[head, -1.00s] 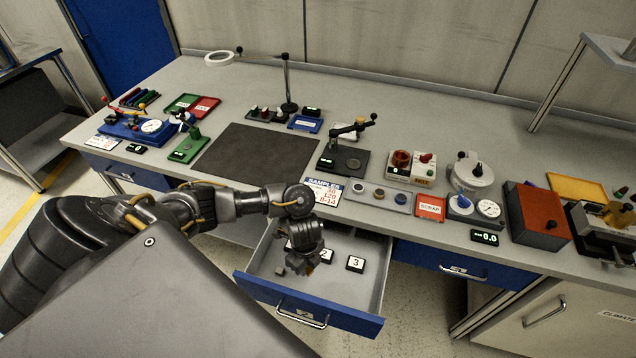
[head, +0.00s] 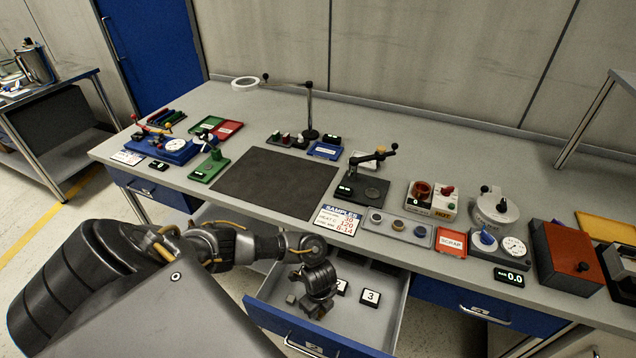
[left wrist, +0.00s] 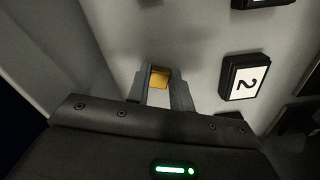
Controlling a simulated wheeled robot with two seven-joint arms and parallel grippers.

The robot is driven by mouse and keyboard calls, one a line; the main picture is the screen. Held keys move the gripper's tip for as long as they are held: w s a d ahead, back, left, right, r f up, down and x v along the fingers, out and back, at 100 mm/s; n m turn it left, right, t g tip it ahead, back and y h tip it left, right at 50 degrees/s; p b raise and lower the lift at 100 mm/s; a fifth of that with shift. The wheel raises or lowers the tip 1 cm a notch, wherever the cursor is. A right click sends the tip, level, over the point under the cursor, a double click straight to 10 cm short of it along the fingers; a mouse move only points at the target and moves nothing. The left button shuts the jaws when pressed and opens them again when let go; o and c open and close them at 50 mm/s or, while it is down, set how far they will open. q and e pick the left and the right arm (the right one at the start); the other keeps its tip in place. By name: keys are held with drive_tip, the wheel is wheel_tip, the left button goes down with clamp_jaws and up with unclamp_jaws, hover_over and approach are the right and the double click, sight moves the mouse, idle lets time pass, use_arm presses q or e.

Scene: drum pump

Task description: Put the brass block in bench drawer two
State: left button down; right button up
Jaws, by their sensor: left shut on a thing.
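The brass block (left wrist: 159,77) shows as a gold face between the fingertips of my left gripper (left wrist: 163,88) in the left wrist view. My left gripper (head: 318,309) is shut on it. In the head view the gripper points down inside the open drawer (head: 262,314), which has a blue front with a label that looks like a 2. The block is mostly hidden by the gripper there. I cannot tell whether the block touches the drawer floor. My right gripper is not in view.
The bench (head: 260,215) above carries a dark mat (head: 275,182), a samples card (head: 338,220) and several instruments. Another drawer (head: 478,312) is shut.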

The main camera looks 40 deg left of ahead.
use_arm(q)
drive_tip(key=shift+f, duration=0.15)
drive_tip(key=c, duration=1.2)
unclamp_jaws()
drive_tip(key=shift+c, duration=0.2)
drive_tip(key=shift+r, duration=0.3)
wheel_tip(320, 180, up, 12)
drive_tip(key=p, duration=0.3)
drive_tip(key=shift+p, duration=0.4)
drive_tip(key=shift+f, duration=0.15)
